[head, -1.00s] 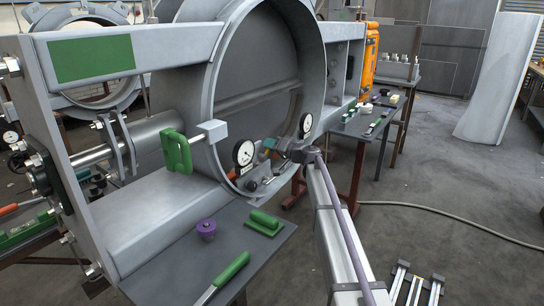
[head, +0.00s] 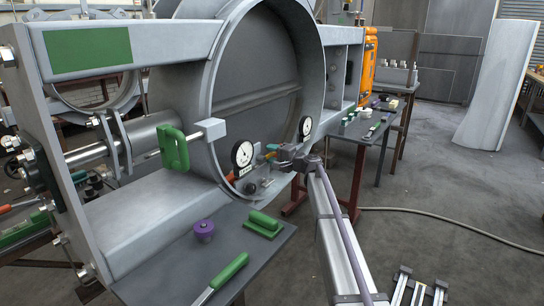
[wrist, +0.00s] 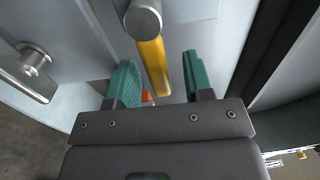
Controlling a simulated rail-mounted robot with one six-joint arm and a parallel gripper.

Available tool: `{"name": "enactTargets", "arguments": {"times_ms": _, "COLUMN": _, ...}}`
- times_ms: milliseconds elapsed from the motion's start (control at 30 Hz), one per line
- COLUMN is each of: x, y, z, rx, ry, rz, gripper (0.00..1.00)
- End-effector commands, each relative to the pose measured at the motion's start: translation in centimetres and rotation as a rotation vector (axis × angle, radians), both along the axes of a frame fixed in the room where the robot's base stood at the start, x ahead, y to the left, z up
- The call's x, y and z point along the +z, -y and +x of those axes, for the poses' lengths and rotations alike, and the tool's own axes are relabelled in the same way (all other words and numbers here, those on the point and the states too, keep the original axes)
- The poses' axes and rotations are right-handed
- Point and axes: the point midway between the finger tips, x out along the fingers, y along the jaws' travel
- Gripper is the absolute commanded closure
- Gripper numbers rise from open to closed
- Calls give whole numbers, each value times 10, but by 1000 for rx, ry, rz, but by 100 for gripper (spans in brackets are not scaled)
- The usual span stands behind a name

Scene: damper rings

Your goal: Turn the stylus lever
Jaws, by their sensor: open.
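In the wrist view, a yellow rod with a round grey metal end, apparently the stylus lever (wrist: 154,66), reaches down between the teal fingers of my gripper (wrist: 161,80). The fingers are open, with a gap visible on both sides of the rod. A small red part shows below it by the left finger. In the head view my gripper (head: 270,152) is at the lower front rim of the large grey ring (head: 213,95), between two white dial gauges (head: 242,154) (head: 305,126). The lever is too small to make out clearly there.
A dark table (head: 165,270) at the front holds a purple knob (head: 204,231), a green-handled block (head: 264,225) and a green-handled tool (head: 228,272). A green handle (head: 174,149) stands left of the ring. In the wrist view a metal fitting (wrist: 35,60) lies at the left.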

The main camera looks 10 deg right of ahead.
Motion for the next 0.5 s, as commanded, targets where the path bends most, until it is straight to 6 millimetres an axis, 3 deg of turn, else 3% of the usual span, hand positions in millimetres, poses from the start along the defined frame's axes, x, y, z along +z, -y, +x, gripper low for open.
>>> {"name": "enactTargets", "arguments": {"times_ms": 500, "x": 0, "y": 13, "z": -13, "rx": 0, "ry": 0, "rz": 0, "gripper": 53}}
